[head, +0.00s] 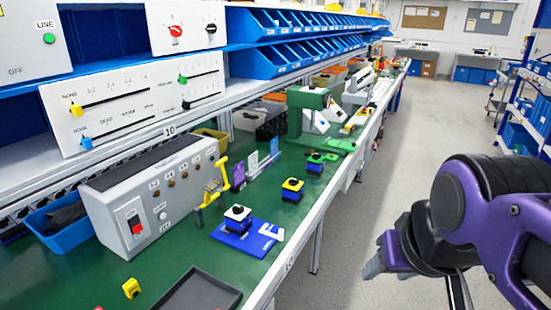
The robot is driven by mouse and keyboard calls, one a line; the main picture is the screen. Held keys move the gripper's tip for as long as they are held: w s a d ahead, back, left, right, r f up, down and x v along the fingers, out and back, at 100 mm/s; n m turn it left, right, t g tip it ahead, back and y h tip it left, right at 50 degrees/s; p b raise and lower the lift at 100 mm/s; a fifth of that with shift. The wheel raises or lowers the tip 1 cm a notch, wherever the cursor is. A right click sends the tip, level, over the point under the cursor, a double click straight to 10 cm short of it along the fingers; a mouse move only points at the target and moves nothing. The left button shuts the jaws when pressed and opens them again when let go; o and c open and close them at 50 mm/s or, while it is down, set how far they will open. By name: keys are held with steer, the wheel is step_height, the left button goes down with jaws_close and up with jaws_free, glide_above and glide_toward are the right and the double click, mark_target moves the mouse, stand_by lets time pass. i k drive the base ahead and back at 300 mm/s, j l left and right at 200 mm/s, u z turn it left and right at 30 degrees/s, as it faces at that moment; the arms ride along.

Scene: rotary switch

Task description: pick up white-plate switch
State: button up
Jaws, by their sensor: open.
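The white-plate switch (238,214) is a small dark block with a white top plate and a dark knob. It stands upright on a blue mat (232,243) on the green bench, near the bench's front edge. My gripper (378,264) hangs at the right over the aisle, beyond the bench edge. It is well to the right of the switch, apart from it and empty. It is open, though its fingers show only in part.
A yellow-plate switch (292,188) and a green-plate switch (315,161) stand farther back. A grey control box (150,200), a yellow clamp-like tool (212,188) and a dark tray (198,291) surround the switch. Shelving overhangs the bench's left side.

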mark_target(239, 225)
steer(key=j+u, duration=0.1)
steer(key=u, duration=1.95)
steer(key=z, duration=1.3)
steer(key=i+l, duration=0.15)
steer(key=l, duration=0.2)
steer(key=i+l+u, duration=0.1)
steer(key=l, duration=0.25)
steer(key=i+l, duration=0.2)
steer(key=l, duration=0.15)
steer(key=i+l+u, duration=0.15)
steer(key=l, duration=0.2)
